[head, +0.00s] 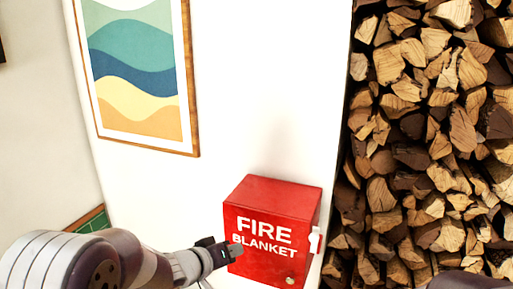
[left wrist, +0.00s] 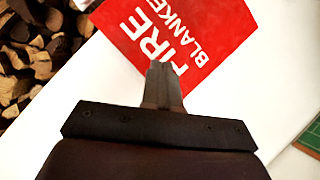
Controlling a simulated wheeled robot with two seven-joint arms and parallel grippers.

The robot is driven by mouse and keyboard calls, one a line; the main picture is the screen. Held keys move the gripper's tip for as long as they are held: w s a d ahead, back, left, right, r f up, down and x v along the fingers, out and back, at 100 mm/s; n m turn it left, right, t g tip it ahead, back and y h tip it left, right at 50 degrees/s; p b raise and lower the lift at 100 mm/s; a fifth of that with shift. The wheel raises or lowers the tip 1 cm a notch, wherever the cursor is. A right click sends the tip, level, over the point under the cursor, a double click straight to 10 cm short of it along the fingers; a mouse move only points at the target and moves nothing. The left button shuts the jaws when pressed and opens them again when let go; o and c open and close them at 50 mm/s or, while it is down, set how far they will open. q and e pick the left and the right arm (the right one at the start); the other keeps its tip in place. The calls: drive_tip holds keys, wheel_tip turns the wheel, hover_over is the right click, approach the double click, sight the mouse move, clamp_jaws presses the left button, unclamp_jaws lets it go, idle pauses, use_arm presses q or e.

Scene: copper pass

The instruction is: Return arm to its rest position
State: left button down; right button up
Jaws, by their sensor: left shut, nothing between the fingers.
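My left arm (head: 110,262) comes in from the lower left in the head view. Its gripper (head: 236,250) is in front of the left part of a red fire blanket box (head: 272,195) and covers a little of its front. In the left wrist view the gripper's fingers (left wrist: 160,68) are together with nothing between them, and the red box (left wrist: 215,25) lies beyond the tips. I cannot tell whether the fingertips touch the box. The right gripper does not show.
The box is on a white wall (head: 270,80). A framed wave picture (head: 140,70) hangs at the upper left. Stacked firewood (head: 430,130) fills the right side. A white tab (head: 315,240) is on the box's right side.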

use_arm(q)
drive_tip(key=s+a+f+m+g+y+b, duration=0.25)
drive_tip(key=s+a+f+y+b, duration=0.35)
drive_tip(key=a+f, duration=0.55)
drive_tip(key=s+a+f+g+b, duration=0.1)
drive_tip(key=s+f+g+b, duration=0.2)
drive_tip(key=s+f, duration=0.3)
drive_tip(key=s+f+n+g+y+b, duration=0.1)
drive_tip(key=s+f+g+b, duration=0.2)
drive_tip(key=s, duration=0.9)
wheel_tip(320, 180, down, 4)
drive_tip(key=shift+s+a+f+g+y+b, duration=0.15)
drive_tip(key=shift+a+g+y+b, duration=0.2)
drive_tip(key=shift+b, duration=0.9)
drive_tip(key=c, duration=1.8)
unclamp_jaws()
